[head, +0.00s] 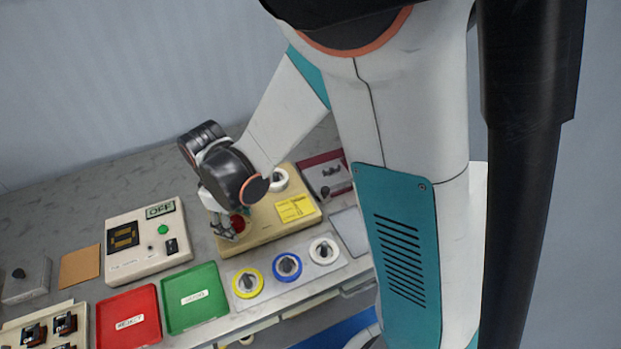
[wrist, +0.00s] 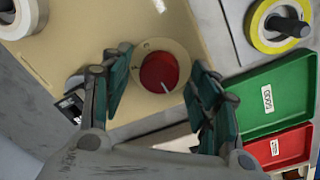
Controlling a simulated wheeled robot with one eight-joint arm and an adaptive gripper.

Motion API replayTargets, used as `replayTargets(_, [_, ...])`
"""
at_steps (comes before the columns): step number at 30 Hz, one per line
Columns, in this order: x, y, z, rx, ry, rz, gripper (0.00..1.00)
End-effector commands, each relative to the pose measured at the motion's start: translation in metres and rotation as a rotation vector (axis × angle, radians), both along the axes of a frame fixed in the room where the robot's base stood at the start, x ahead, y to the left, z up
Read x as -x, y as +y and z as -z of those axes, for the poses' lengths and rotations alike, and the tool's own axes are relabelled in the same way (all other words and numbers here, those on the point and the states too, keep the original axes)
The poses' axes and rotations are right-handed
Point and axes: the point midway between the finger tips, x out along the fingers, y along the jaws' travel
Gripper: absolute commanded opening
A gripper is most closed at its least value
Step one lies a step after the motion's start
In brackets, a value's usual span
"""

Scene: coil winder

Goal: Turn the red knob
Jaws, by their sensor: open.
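The red knob (wrist: 159,72) is round with a white pointer line, on a pale dial on the beige winder box (wrist: 105,30). In the wrist view the pointer aims to the lower right. My gripper (wrist: 158,90) is open, with one finger to the left of the knob and one to the right. Gaps show between the knob and both fingers; how deep the fingertips reach beside it is hard to tell. In the head view the knob (head: 238,223) shows partly behind my gripper (head: 226,233).
A control box (head: 150,255) with an OFF sign and green button stands left. A red tray (head: 128,318) and green tray (head: 195,297) lie in front. Yellow, blue and white spools (head: 288,267) line the front right. A white spool (head: 278,180) sits on the winder box.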

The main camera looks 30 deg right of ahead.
Motion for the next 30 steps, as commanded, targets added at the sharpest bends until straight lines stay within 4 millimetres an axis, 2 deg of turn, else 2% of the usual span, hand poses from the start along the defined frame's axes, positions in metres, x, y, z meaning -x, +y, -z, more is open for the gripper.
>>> replayTargets(30, [-0.0018,0.0003,-0.0006,0.001,0.0,1.137,0.55])
